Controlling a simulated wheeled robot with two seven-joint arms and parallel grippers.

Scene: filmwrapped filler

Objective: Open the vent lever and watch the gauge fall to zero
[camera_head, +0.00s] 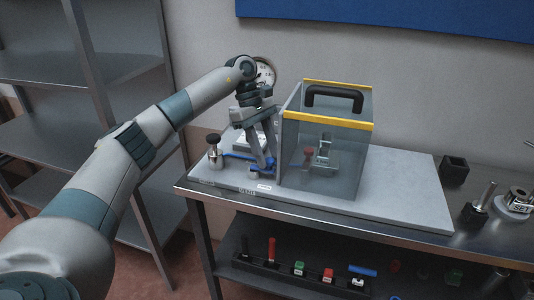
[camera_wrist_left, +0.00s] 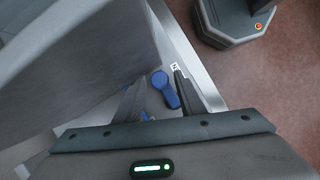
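The vent lever appears to be the blue round-ended handle (camera_wrist_left: 165,88) in the left wrist view, low on the board beside a white label. In the head view, blue parts (camera_head: 257,175) show at the foot of my left gripper (camera_head: 264,168), which points down left of the clear guard box. In the left wrist view my left gripper's fingers (camera_wrist_left: 158,98) stand apart, with the blue handle between them; contact cannot be told. The round white gauge (camera_head: 266,72) is on the wall behind my wrist, partly covered; its reading is not legible. My right gripper is not in view.
The clear guard box (camera_head: 328,165) with yellow edges and black handle stands close right of my gripper. A black-knobbed valve (camera_head: 214,145) stands left. The grey board (camera_head: 405,190) is bare at right. A rack of coloured parts (camera_head: 300,272) sits on the lower shelf.

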